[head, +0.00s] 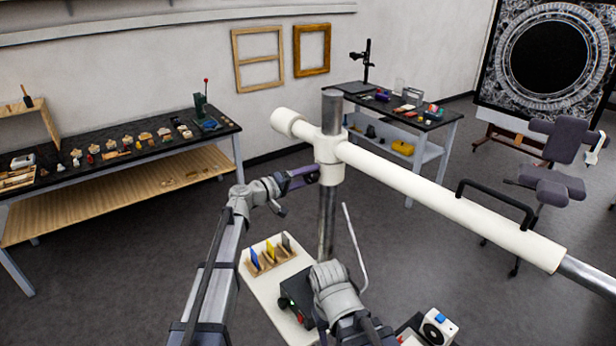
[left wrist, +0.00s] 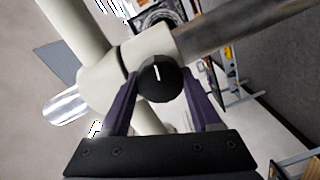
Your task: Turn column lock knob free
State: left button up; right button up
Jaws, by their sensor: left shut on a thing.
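The black round lock knob (left wrist: 160,82) with a white index mark shows in the left wrist view on the white column collar (head: 329,160). The mark points nearly straight up in that view. The collar sits around the upright metal column (head: 327,222) and carries the long white boom (head: 430,195). My left gripper (head: 314,174) reaches the collar from the left. Its two purple fingers (left wrist: 163,95) are shut on the knob, one on each side. In the head view the knob is largely hidden by the fingers. An arm of mine shows at bottom centre, but I see no right gripper fingers.
A small white table (head: 262,285) with blue, yellow and grey cards in wooden holders (head: 268,255) stands below the left arm. A black workbench (head: 120,150) with small items is at the left. Another bench (head: 390,105) stands behind. A padded chair (head: 550,165) is at the right.

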pick_arm(q)
jog(key=o, duration=1.4)
jog(key=shift+v, duration=3.95)
jog(key=shift+f, duration=0.1)
